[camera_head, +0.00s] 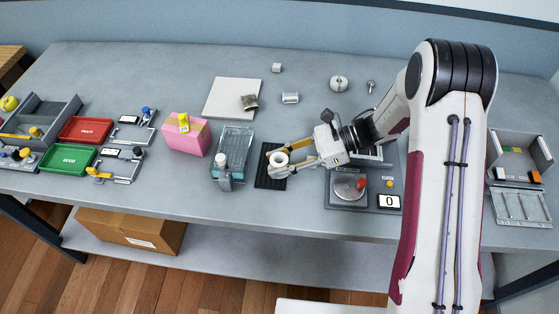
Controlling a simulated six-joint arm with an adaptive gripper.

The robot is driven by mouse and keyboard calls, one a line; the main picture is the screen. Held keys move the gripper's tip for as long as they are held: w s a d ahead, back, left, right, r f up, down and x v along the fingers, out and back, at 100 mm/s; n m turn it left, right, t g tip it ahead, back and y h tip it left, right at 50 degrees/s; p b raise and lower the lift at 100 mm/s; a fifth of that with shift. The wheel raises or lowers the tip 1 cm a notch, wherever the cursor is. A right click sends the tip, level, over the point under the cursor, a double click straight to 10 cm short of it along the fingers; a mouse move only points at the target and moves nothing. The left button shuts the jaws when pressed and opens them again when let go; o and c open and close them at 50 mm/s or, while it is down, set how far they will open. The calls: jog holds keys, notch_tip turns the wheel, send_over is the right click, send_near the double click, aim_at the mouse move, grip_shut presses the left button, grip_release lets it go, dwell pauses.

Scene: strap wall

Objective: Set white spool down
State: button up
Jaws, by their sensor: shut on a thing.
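The white spool (279,158) is a short white ring with a dark hole in its top. My gripper (281,161) is shut on it, with one finger on the spool's far side and one on its near side. The spool is over the black mat (264,181), which lies flat on the grey table. From this view I cannot tell whether the spool touches the mat or is held just above it. The gripper comes in from the right.
A clear rack with a white-capped bottle (221,160) stands just left of the mat. A scale-like device (348,188) with a display is close on the right. A pink box (185,135) and green tray (68,160) are further left. The table behind the gripper is mostly free.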

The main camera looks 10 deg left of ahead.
jog(key=shift+f, duration=0.15)
jog(key=o, duration=1.1)
jog(key=shift+r, duration=0.2)
jog(key=v, duration=1.2)
jog(key=shift+f, duration=0.1)
